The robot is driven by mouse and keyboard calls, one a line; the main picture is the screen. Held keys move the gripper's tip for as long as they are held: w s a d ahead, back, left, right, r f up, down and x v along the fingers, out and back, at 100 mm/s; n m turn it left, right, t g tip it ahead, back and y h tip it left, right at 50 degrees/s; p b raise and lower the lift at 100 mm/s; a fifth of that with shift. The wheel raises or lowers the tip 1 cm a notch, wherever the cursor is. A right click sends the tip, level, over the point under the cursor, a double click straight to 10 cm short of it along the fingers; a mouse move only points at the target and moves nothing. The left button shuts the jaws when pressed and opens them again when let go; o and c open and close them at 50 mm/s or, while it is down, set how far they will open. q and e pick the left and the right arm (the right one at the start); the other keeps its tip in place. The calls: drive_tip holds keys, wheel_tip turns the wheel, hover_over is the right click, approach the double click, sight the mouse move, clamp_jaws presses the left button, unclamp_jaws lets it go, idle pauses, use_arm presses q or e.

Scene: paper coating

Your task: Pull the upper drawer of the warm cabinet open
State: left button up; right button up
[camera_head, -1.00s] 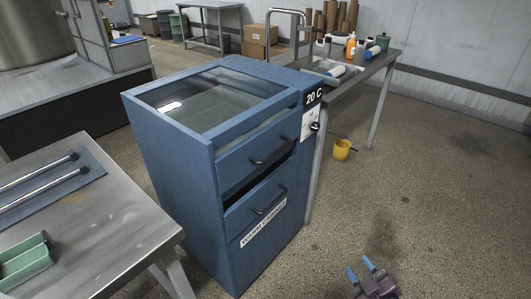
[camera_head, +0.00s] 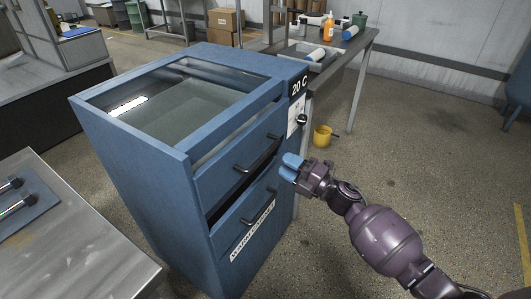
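The blue warm cabinet (camera_head: 135,180) stands in the middle of the head view, with a glass top and a "20 C" display at its right corner. Its upper drawer (camera_head: 215,178) looks shut, its front in line with the cabinet face, and carries a dark bar handle (camera_head: 262,154). My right gripper (camera_head: 290,167), with blue fingertips, is in front of the cabinet, just right of the upper handle. Its two fingers look apart and nothing shows between them. I cannot tell its exact distance from the handle. My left gripper is out of view.
The lower drawer (camera_head: 229,233) has its own handle (camera_head: 260,208), with a dark gap above it. A metal table (camera_head: 75,240) stands at left, a bench (camera_head: 350,60) with bottles behind. A yellow pot (camera_head: 322,136) is on the floor.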

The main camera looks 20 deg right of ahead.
sight(267, 151)
drive_tip(key=x, duration=0.7)
drive_tip(key=shift+w+a, duration=0.1)
clamp_jaws()
